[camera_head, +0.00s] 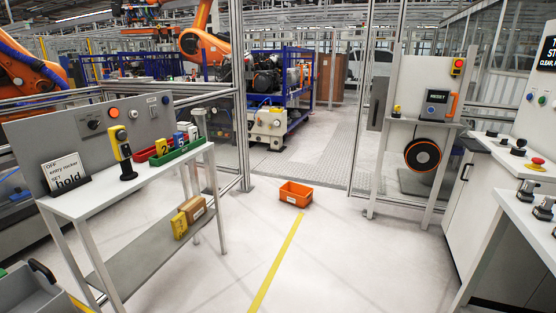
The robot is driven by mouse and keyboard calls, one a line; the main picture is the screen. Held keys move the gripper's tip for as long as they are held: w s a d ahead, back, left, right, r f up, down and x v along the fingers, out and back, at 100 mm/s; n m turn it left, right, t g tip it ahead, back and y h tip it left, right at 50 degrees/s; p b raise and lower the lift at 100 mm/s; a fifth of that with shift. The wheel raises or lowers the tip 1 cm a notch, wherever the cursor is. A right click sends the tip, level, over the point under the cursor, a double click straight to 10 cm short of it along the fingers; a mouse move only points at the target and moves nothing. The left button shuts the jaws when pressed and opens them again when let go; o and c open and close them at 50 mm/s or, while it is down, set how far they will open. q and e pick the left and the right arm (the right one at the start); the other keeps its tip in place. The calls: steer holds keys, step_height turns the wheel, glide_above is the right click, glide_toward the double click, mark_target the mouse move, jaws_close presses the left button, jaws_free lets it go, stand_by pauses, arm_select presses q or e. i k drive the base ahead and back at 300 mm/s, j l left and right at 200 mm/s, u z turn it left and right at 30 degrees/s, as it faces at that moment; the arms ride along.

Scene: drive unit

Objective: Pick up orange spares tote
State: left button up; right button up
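A small orange tote (296,194) stands on the light floor, just right of the picture's middle and beyond the far end of a yellow floor line. It is upright and its top is open. Its inside looks dark, and I cannot tell whether it holds anything. A small light label shows on its front wall. Neither of my grippers is in the head view, so nothing of mine is seen near the tote.
A white bench (140,178) with a lower shelf stands at left. Cell fence posts (241,110) rise behind the tote. A white cabinet (470,190) and a panel stand (415,140) are at right. The floor (330,260) along the yellow line (276,262) is clear.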

mark_target(297, 193)
steer(key=i, duration=2.8)
steer(key=j+u, duration=0.05)
steer(key=j, duration=0.1)
